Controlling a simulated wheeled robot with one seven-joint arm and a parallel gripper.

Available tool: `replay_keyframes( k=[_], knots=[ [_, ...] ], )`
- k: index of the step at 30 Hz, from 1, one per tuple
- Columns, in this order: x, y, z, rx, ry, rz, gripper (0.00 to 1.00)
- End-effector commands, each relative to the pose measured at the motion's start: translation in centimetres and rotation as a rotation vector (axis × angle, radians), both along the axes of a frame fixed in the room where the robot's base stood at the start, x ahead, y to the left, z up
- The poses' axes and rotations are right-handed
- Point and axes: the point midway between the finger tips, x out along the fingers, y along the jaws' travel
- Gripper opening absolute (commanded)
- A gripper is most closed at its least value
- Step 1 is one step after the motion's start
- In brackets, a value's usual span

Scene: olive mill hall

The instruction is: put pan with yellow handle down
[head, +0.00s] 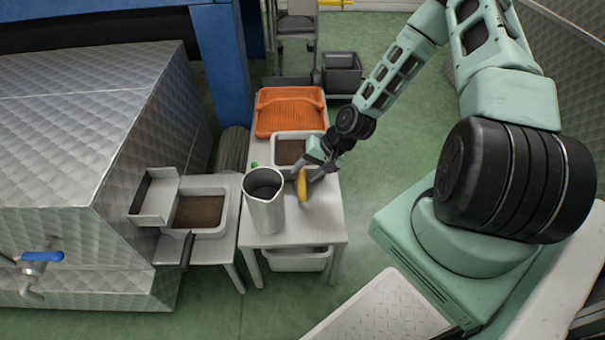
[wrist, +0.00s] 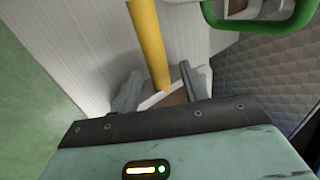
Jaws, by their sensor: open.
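The yellow handle (head: 303,187) lies low over the pale table (head: 325,222), pointing toward its front edge. Behind it is a white-rimmed square pan (head: 276,153) with a brown inside, which seems to rest on the table; my gripper hides where the two join. My gripper (head: 309,174) is open at the handle. In the wrist view the yellow handle (wrist: 149,45) runs down between the spread fingers (wrist: 158,88), with a strip of white and brown pan below its end. I cannot tell whether either finger touches the handle.
A tall metal jug (head: 266,215) stands just left of the handle. An orange tray (head: 290,110) lies behind the pan. A second white pan (head: 212,233) with a black handle sits on the left. A green loop (wrist: 292,22) shows in the wrist view. The table's front right is clear.

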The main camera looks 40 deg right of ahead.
Motion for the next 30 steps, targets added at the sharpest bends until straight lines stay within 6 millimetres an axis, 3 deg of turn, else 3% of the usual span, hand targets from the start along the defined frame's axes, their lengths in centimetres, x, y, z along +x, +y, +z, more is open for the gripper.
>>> replay_keyframes(
  k=[3, 9, 18, 23, 30],
  knots=[
    [-0.8, -1.4, 2.7, -0.002, -0.001, -0.005, 0.44],
    [-2.1, -3.2, 5.9, 0.000, -0.001, -0.004, 0.44],
    [-3.0, -4.0, 8.3, -0.009, 0.004, 0.019, 0.44],
    [-3.2, -1.4, 10.5, -0.086, 0.042, 0.175, 0.44],
    [-5.0, 6.0, 17.1, -0.284, 0.106, 0.538, 0.44]
  ],
)
